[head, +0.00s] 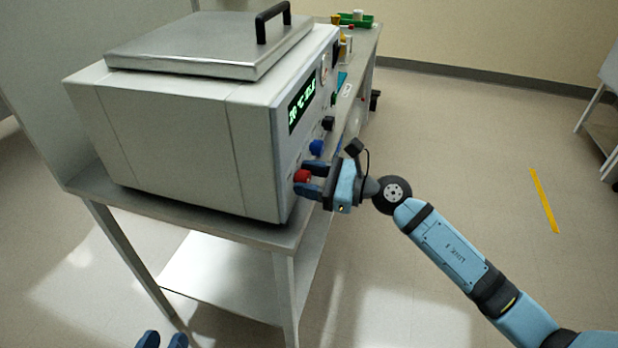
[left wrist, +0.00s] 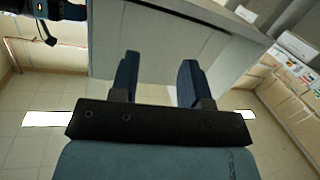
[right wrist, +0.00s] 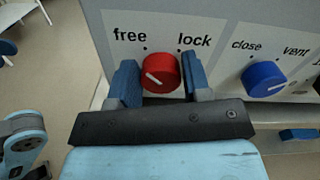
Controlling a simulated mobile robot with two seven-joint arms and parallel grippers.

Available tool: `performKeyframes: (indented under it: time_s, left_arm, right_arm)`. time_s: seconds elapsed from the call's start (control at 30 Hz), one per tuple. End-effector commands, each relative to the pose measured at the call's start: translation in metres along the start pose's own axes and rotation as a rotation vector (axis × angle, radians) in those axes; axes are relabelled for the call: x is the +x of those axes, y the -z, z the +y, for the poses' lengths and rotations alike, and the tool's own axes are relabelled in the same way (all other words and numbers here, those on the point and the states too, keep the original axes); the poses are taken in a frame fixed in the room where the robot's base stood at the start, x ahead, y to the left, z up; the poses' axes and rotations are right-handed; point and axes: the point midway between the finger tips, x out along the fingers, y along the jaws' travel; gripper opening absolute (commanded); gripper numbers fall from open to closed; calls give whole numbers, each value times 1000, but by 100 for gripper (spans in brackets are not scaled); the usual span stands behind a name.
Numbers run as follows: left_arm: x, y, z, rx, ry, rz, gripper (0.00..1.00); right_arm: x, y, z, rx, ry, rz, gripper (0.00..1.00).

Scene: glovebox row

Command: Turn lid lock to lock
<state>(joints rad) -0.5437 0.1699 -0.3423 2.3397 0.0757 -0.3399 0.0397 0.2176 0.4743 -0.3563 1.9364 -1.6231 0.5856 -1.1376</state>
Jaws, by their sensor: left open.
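The lid lock is a red knob (right wrist: 161,72) on the front panel of a grey box-shaped device (head: 190,140). In the head view the red knob (head: 302,176) is partly covered by my right gripper (head: 308,180). In the right wrist view my right gripper (right wrist: 162,84) has one finger on each side of the knob, very close to it; contact is unclear. My left gripper (head: 162,341) is open and empty, low at the bottom edge; it also shows in the left wrist view (left wrist: 158,75).
A blue knob (right wrist: 263,78) marked "close" and "vent" sits right of the red one. The device has a flat lid (head: 200,45) with a black handle (head: 272,20) and stands on a metal table (head: 260,232). A green tray (head: 354,20) lies beyond.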

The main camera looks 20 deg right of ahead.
Motion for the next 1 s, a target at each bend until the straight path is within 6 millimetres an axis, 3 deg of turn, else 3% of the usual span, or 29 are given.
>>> performKeyframes:
  time_s: [0.03, 0.1, 0.13, 0.5, 0.8, 1.0]
  left_arm:
    - [0, 0, 0, 0, 0, 0, 43]
    - [0, 0, 0, 0, 0, 0, 43]
    - [0, 0, 0, 0, 0, 0, 43]
    - [-1, 0, -3, 15, 12, -39, 43]
    - [-28, -57, -27, 26, 101, -325, 43]
    - [-28, -50, -29, 42, 111, -345, 43]
  right_arm:
    - [0, 0, 0, 0, 0, 0, 32]
    - [0, 0, 0, 0, 0, 0, 16]
    - [0, 0, 0, 0, 0, 0, 15]
    - [0, -2, -1, 59, -1, 2, 15]
    - [0, -5, -3, 273, 0, 3, 15]
    - [-1, -5, -4, 463, 0, 2, 15]
